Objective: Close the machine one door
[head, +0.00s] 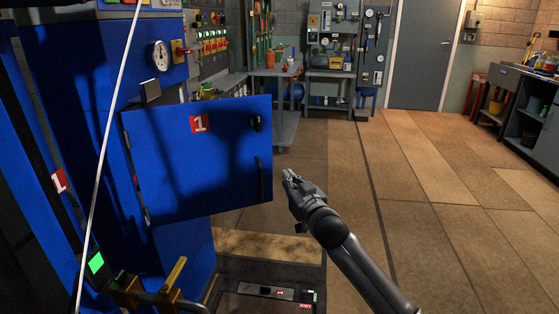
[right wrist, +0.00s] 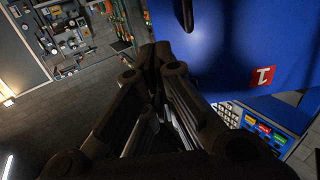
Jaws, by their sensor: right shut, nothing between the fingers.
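The blue door (head: 200,160) of machine one stands swung open in the head view. It bears a red label with a 1 (head: 199,123), a small black latch near its upper right and a black handle (head: 262,180) at its right edge. The blue machine body (head: 60,110) is to its left. My right gripper (head: 288,177) is just right of the door's free edge, shut and empty. In the right wrist view, the fingers (right wrist: 155,60) are together, and the door (right wrist: 220,50) fills the upper right with its label (right wrist: 263,77). My left gripper is not in view.
A pressure gauge (head: 160,56) and control panels sit above the door. A workbench (head: 285,75) with tools stands at the back, beside a grey room door (head: 422,50). A dark bench (head: 520,100) is at the far right. The floor (head: 450,200) on the right is clear.

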